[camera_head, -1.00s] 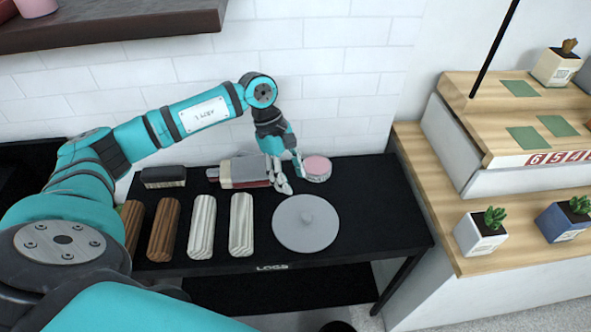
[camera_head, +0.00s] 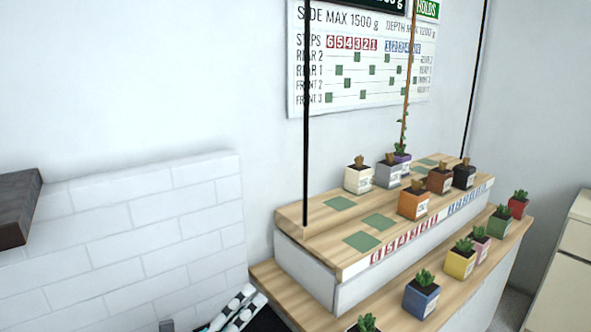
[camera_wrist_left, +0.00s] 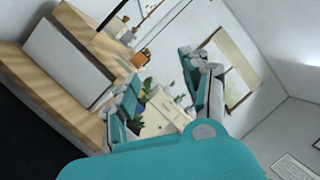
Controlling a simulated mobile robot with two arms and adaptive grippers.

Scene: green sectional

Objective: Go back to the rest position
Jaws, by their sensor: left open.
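My left gripper (camera_head: 252,296) shows at the bottom edge of the head view, left of the wooden steps, with its fingers pointing up and to the right. It is open, and I see nothing held in it. Most of my left arm is outside the head view. In the left wrist view, a large teal part of my own arm fills the bottom, and the room appears strongly tilted. My right gripper is in neither current view.
The stepped wooden stand (camera_head: 318,224) holds several small potted plants, including an orange pot (camera_head: 413,205) and a blue pot (camera_head: 421,301). Two thin dark rods rise by it. A dark wall shelf (camera_head: 17,209) is at left. A pale cabinet (camera_head: 566,270) stands at right.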

